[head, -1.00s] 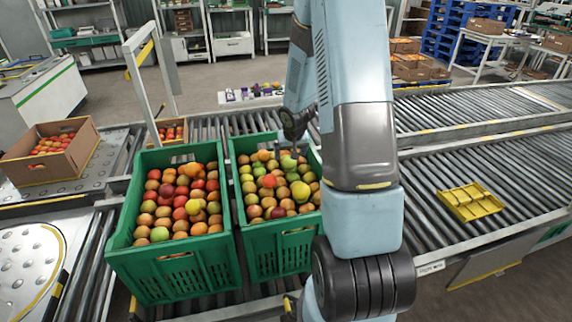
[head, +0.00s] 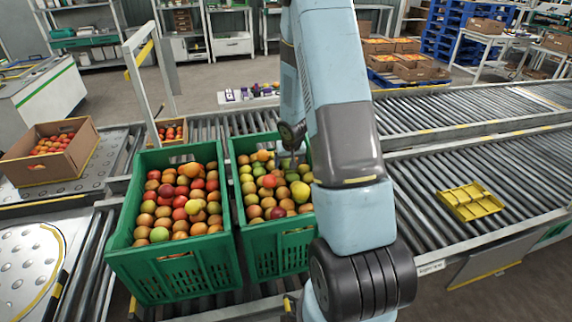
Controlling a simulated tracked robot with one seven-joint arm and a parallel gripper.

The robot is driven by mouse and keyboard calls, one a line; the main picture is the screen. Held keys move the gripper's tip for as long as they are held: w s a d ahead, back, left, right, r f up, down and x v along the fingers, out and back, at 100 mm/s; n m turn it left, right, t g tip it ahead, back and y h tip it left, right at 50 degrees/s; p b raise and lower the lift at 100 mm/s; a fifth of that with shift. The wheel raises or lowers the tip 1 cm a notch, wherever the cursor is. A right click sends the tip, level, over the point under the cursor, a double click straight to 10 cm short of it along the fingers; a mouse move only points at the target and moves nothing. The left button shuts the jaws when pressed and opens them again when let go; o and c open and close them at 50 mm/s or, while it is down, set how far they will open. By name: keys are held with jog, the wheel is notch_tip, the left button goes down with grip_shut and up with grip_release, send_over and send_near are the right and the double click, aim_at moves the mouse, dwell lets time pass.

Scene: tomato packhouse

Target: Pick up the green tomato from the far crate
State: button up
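Two green crates filled with mixed tomatoes stand side by side: a left crate (head: 172,270) and a right crate (head: 278,253). The right crate reaches a little farther back; I cannot tell for certain which is the far one. My gripper (head: 292,160) is over the back right part of the right crate, small and partly hidden by my arm. Its fingers are too unclear to read, and I see nothing clearly held.
A cardboard box (head: 78,163) of tomatoes stands at the left, with a smaller box (head: 170,143) behind the left crate. A yellow tray (head: 470,202) lies on the right roller conveyor (head: 500,165), which is otherwise largely clear. A post (head: 150,90) rises behind the left crate.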

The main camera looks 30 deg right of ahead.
jog(key=c, duration=0.7)
jog(key=shift+o, duration=0.2)
jog(key=shift+r, duration=0.1)
